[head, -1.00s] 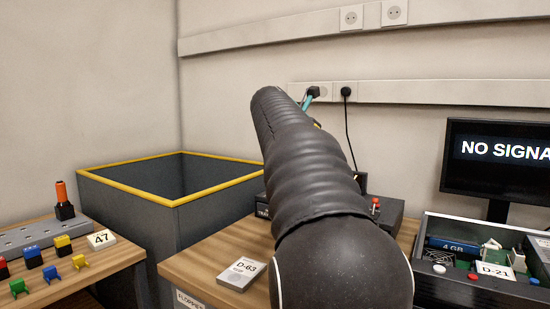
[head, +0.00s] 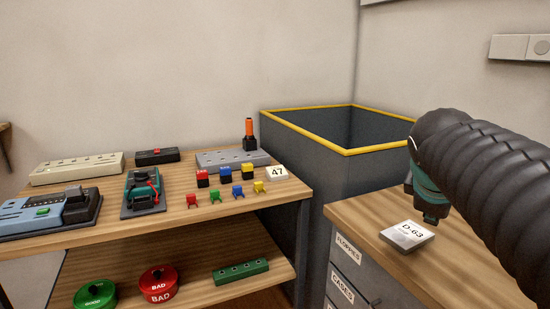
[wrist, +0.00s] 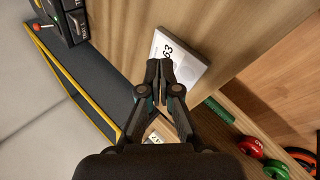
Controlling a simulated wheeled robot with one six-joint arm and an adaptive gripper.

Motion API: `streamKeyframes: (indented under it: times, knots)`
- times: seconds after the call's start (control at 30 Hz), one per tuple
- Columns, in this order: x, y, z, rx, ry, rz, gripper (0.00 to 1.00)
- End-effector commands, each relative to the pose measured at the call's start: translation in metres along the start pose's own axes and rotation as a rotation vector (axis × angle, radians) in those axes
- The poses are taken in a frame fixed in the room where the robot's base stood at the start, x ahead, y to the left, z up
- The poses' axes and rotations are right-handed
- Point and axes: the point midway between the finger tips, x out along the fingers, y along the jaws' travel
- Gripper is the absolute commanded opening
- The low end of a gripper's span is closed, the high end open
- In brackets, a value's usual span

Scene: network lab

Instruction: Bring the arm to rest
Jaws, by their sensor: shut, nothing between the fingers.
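My arm, black and ribbed, comes in from the right in the head view and bends down at its end over the wooden cabinet top. My gripper (wrist: 158,70) shows in the wrist view with its fingers together and nothing between them. In that view it is over the edge of the white D-63 plate (wrist: 180,62); I cannot tell whether it touches it. The same D-63 plate (head: 407,236) lies on the cabinet top (head: 470,262) in the head view. The fingertips are not clear in the head view.
A dark bin with a yellow rim (head: 347,151) stands behind the cabinet. At left, a wooden bench (head: 110,216) holds power strips, a green-and-black device (head: 144,190), coloured clips and a 47 tag (head: 277,173). Its lower shelf holds a red BAD tub (head: 160,284) and a green tub (head: 95,295).

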Motion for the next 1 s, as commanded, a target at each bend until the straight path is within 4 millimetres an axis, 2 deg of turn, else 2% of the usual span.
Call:
streamKeyframes:
  times: [0.03, 0.3, 0.4, 0.5, 0.6, 0.7, 1.0]
  knots:
    - [-0.002, -0.028, -0.004, 0.082, 0.034, -0.031, 0.00]
    - [-0.002, -0.160, -0.012, 0.564, 0.135, -0.241, 0.00]
    - [-0.001, -0.200, -0.011, 0.711, 0.141, -0.316, 0.00]
    - [0.000, -0.228, -0.010, 0.820, 0.138, -0.372, 0.00]
    - [0.001, -0.244, -0.009, 0.887, 0.132, -0.405, 0.00]
    - [0.002, -0.250, -0.008, 0.912, 0.127, -0.418, 0.00]
    - [0.002, -0.250, -0.008, 0.914, 0.126, -0.419, 0.00]
